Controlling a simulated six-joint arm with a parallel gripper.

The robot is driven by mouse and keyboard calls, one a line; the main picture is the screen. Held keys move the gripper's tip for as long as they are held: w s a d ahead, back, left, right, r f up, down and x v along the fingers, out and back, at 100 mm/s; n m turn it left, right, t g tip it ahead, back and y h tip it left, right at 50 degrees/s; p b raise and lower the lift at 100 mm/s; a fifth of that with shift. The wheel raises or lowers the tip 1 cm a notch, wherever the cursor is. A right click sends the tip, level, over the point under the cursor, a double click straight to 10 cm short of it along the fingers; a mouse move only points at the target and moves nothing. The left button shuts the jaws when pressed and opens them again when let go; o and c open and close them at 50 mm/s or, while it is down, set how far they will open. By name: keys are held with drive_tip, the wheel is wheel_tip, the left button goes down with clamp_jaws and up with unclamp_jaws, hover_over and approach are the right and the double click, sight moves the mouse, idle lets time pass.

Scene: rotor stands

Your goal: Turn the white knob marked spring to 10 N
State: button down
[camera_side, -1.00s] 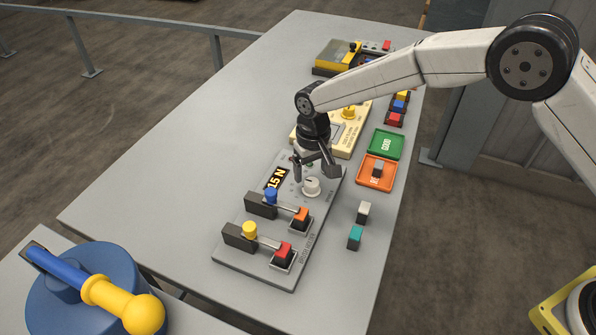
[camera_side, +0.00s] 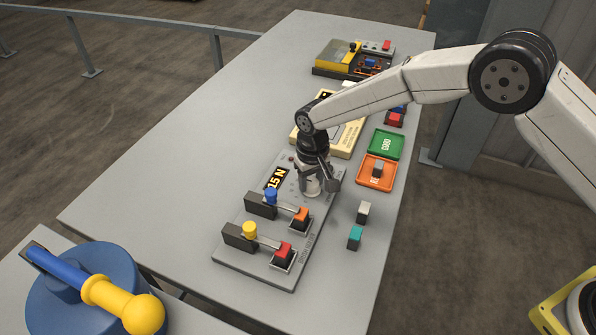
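The white knob (camera_side: 311,187) is on the grey panel (camera_side: 233,252), partly covered by my gripper. My gripper (camera_side: 318,184) is lowered over the knob, with its fingers spread on either side of it. The fingers look open; whether either one touches the knob is hard to see.
The panel also carries a blue knob (camera_side: 270,195), a yellow knob (camera_side: 250,229), an orange block (camera_side: 301,215) and a red block (camera_side: 283,249). A green tray (camera_side: 386,143) and an orange tray (camera_side: 364,177) lie to the right. The table's left side is clear.

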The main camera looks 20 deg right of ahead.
sight(311, 181)
drive_tip(key=shift+n, duration=2.9)
drive_tip(key=shift+a, duration=0.1)
drive_tip(key=shift+c, duration=1.1)
unclamp_jaws()
drive_tip(key=shift+r, duration=0.15)
drive_tip(key=shift+r, duration=3.8)
